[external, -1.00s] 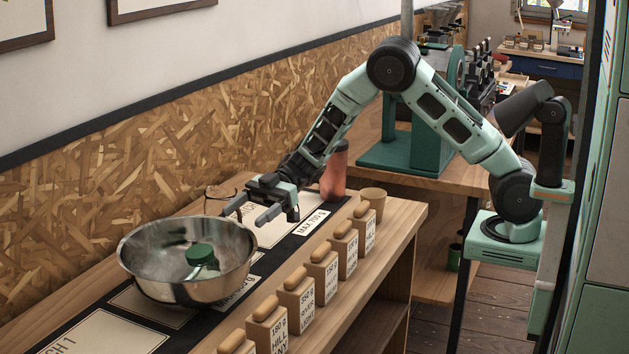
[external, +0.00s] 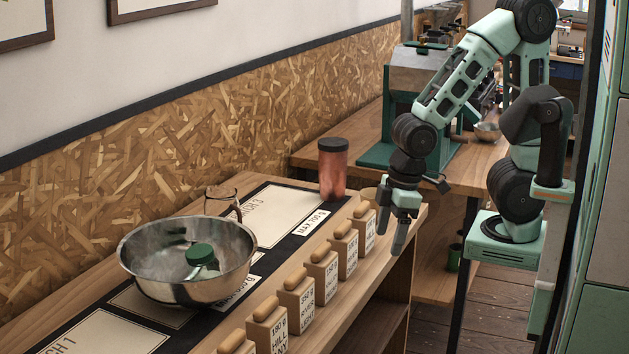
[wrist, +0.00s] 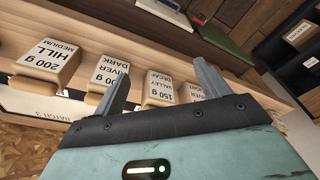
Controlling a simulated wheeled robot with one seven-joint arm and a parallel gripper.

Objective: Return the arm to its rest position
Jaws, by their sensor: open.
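My gripper (external: 391,232) hangs pointing down at the right front edge of the wooden counter (external: 410,212) in the external view. Labelled blocks lie beyond the fingers there, including one marked 200 g Hill (wrist: 46,65) and one marked 150 g (wrist: 160,88).
A steel bowl (external: 145,262) with a green-topped item (external: 201,254) inside stands on the counter. A glass jug (external: 221,195) and a copper canister (external: 333,172) stand behind. Several labelled blocks (external: 327,278) line the front edge. A green machine (external: 415,100) is behind my arm.

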